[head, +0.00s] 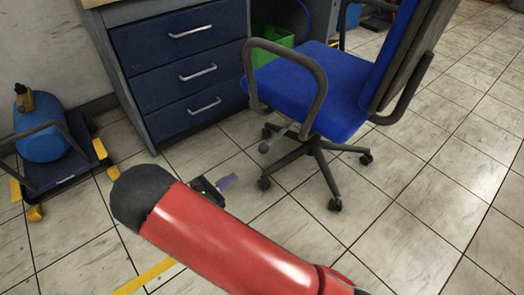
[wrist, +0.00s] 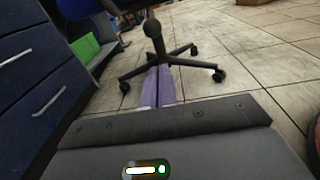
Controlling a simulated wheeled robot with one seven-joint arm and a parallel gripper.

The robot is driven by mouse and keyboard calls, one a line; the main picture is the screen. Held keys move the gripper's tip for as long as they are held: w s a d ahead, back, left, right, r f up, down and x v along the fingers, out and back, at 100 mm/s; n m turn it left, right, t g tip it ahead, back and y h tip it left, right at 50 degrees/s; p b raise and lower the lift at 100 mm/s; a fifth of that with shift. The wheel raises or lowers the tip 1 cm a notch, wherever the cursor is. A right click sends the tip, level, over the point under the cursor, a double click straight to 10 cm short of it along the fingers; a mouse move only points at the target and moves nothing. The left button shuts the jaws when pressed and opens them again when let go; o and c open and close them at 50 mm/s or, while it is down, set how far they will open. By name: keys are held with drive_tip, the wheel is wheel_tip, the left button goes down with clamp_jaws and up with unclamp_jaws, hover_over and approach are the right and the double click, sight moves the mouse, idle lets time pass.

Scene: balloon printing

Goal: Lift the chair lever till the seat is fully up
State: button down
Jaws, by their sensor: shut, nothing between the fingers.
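The blue office chair (head: 305,88) stands right of the drawer unit in the head view. Its lever (head: 264,147) sticks out under the seat toward my gripper and ends in a dark round knob. In the wrist view the knob (wrist: 152,28) shows just above and beyond my fingertips, in front of the chair's base. My gripper (head: 230,180) has purple fingers, which lie side by side and shut with nothing between them. It also shows in the wrist view (wrist: 158,84). The fingertips are short of the lever and lower in the picture, apart from it.
A dark blue drawer unit (head: 185,70) stands left of the chair, with a green box (head: 272,42) behind the chair's armrest. A blue tank (head: 40,130) on a low cart sits at the far left. The tiled floor (head: 440,200) on the right is clear.

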sight(260, 146)
drive_tip(key=w+d+f+n+t, duration=0.1)
drive_tip(key=w+d, duration=0.8)
drive_tip(key=d, duration=0.1)
drive_tip(key=shift+w+f, duration=0.15)
drive_tip(key=shift+w, duration=0.2)
drive_tip(key=shift+r, duration=0.2)
idle(0.4)
drive_tip(key=shift+r+p, duration=4.7)
drive_tip(key=shift+r, duration=1.6)
drive_tip(key=shift+f, duration=0.25)
drive_tip(key=shift+f+b, duration=1.75)
drive_tip(key=shift+f, duration=0.65)
drive_tip(key=p+v, duration=0.1)
drive_tip(key=v, duration=1.1)
